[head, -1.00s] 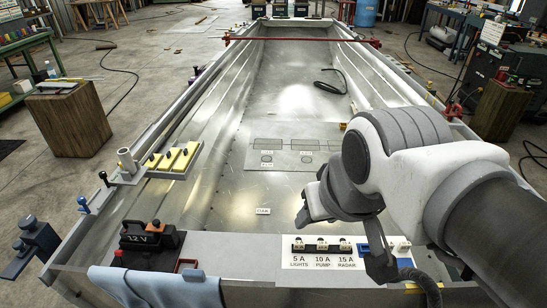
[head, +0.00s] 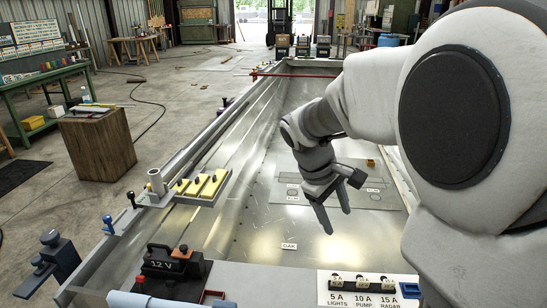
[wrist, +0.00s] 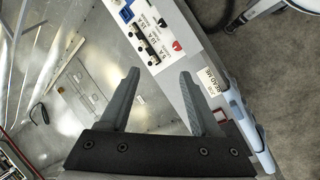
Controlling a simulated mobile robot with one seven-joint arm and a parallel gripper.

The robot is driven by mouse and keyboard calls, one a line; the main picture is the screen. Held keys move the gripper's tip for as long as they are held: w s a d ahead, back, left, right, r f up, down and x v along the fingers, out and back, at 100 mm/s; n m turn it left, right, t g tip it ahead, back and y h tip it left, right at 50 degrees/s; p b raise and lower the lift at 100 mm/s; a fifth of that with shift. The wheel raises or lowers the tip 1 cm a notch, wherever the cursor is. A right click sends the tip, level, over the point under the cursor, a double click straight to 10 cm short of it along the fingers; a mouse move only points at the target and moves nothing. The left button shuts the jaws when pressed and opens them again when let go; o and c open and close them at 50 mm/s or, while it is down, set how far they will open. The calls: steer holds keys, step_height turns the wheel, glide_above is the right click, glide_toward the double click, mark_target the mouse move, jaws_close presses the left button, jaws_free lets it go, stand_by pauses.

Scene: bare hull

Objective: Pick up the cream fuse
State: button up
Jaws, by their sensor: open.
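I cannot pick out the cream fuse for certain in either current view. The white fuse panel (head: 368,287), labelled 5 A LIGHTS, 10 A PUMP and 15 A RADAR, lies at the near edge. It also shows at the top of the wrist view (wrist: 166,43). A blue part (head: 410,290) sits at its right end; my arm hides the area beyond. My gripper (head: 334,213) is open and empty above the hull floor, fingers pointing down. In the wrist view its fingers (wrist: 160,73) stand wide apart, with the panel beyond them.
A black 12 V battery (head: 173,268) stands left of the panel, with a light blue cloth (head: 140,300) below it. A red bar (head: 290,73) crosses the far hull. The hull floor between is mostly clear.

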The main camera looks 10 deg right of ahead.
steer(key=w+d+f+n+g+h+b, duration=0.1)
steer(key=w+f+n+b, duration=0.1)
steer(key=w+f, duration=0.35)
steer(key=w+d+f+n+h+b, duration=0.1)
steer(key=w+f+n+h+b, duration=0.1)
steer(key=f, duration=0.6)
steer(key=w+d+f+n+g+h+b, duration=0.1)
steer(key=w+f+b, duration=0.15)
steer(key=f, duration=0.35)
steer(key=n+h+b, duration=0.4)
steer(key=n, duration=0.2)
glide_toward(362, 280)
steer(key=d+b, duration=0.1)
steer(key=d+f+b, duration=0.1)
steer(key=d, duration=0.1)
steer(key=shift+s+f+t+b, duration=0.15)
steer(key=shift+s+t+b, duration=0.05)
steer(key=shift+t+b, duration=0.2)
steer(key=b+x, duration=0.2)
steer(key=x, duration=0.3)
steer(key=shift+s+f, duration=0.1)
steer(key=shift+f, duration=0.05)
jaws_close()
